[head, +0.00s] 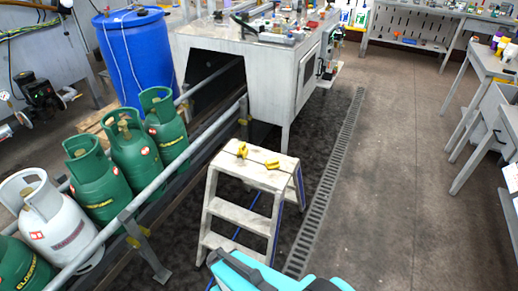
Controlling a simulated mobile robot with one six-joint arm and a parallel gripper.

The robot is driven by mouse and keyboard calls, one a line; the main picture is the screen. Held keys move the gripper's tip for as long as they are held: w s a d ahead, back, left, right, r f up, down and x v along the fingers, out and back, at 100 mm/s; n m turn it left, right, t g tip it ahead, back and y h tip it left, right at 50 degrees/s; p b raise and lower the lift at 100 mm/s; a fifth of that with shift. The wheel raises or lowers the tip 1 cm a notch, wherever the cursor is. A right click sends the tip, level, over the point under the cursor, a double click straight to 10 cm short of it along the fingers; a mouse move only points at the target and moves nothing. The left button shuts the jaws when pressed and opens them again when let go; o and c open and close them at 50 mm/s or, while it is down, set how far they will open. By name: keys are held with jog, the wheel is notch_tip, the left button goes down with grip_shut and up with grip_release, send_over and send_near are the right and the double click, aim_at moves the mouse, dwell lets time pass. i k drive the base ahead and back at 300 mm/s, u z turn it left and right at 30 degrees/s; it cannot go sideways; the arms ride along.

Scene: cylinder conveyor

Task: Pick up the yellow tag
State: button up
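Two small yellow pieces lie on the top step of a grey step stool (246,172) near the middle of the head view. The left yellow piece (242,151) is near the back edge of the step, and the right yellow piece (271,164) lies near its right side. They are apart, and too small to tell which is the yellow tag. My gripper is not seen; only teal and black parts that look like mine show at the bottom edge.
Green gas cylinders (129,150) and a white cylinder (60,222) stand behind the metal conveyor rail (107,232) at left. A blue barrel (140,55) and a grey workbench (240,42) are behind. Open floor (385,185) lies right of the drain grate (330,185).

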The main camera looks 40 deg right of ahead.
aim_at(243, 151)
jog(key=u, duration=0.3)
jog(key=k, duration=0.15)
jog(key=z, duration=1.7)
jog(key=k, duration=1.35)
jog(key=u, duration=0.75)
jog(key=i, duration=1.35)
jog(key=z, duration=0.2)
